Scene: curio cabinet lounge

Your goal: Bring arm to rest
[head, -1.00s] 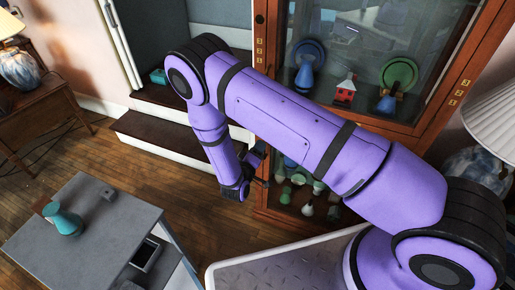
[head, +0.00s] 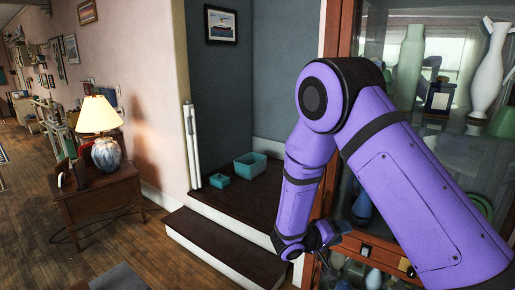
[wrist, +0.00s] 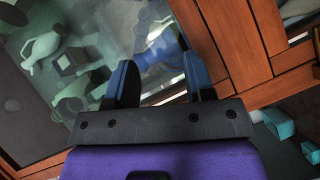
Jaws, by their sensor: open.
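My purple arm reaches across the right side of the head view, bent at its elbow, with the forearm hanging down. My gripper (head: 335,232) is at its lower end, in front of the wooden cabinet's lower part. In the wrist view my gripper (wrist: 160,85) shows two dark fingers standing apart with nothing between them. Beyond the fingers are the cabinet's glass and its wooden frame (wrist: 232,40). The fingertips are partly hidden in the head view.
The glass-fronted cabinet (head: 338,95) with vases stands close on the right. A dark stepped alcove (head: 225,240) holds two teal bins, the larger one (head: 251,164) at the back. A side table (head: 100,195) with a lit lamp (head: 99,120) stands left. Wooden floor lies open at left.

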